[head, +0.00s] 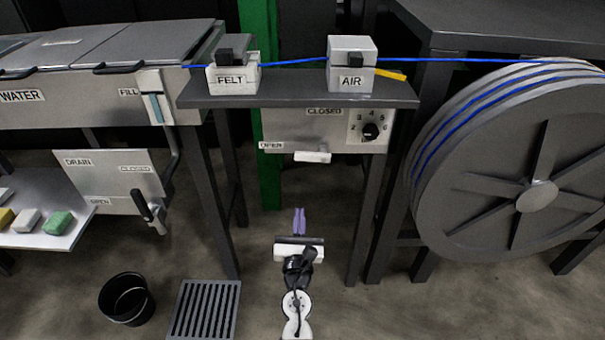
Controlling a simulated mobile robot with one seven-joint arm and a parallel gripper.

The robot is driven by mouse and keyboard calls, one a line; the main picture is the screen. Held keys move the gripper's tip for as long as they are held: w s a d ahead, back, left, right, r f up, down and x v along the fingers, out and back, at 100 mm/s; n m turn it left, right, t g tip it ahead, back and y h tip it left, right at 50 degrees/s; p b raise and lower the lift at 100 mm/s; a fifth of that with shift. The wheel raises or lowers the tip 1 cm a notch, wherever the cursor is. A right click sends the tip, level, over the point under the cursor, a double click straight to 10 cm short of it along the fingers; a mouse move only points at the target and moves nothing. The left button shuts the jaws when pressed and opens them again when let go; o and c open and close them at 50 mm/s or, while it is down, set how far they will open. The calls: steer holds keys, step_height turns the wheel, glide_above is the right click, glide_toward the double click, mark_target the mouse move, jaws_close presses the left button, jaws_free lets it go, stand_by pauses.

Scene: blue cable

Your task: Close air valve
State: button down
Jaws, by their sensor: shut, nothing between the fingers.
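The air valve panel (290,128) hangs under the dark shelf, below the box marked AIR (352,82). It has a CLOSED label (324,111) at the top and an OPEN label (271,146) at the lower left. A white handle (312,157) shows at the panel's lower edge; I cannot tell exactly which way it is turned. A black dial (370,131) with numbers is at the panel's right. My gripper (299,212) has purple fingers, shut and empty, pointing up the picture. It appears below the handle in the picture, apart from it.
The FELT box (232,80) stands on the shelf (300,90), with a blue cable (290,68) running through both boxes to a large reel (510,165). Shelf legs stand on both sides. A black bucket (126,300) and a floor grate (205,310) are at lower left.

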mark_target(312, 153)
steer(key=w+r+p, duration=0.6)
steer(key=w+p, duration=0.1)
steer(key=w, duration=0.2)
steer(key=shift+w+d+r, duration=0.2)
steer(key=shift+w+d, duration=0.1)
steer(key=shift+w, duration=0.05)
steer(key=shift+a, duration=0.1)
stand_by(0.3)
steer(key=shift+r+m, duration=0.15)
steer(key=shift+m, duration=0.25)
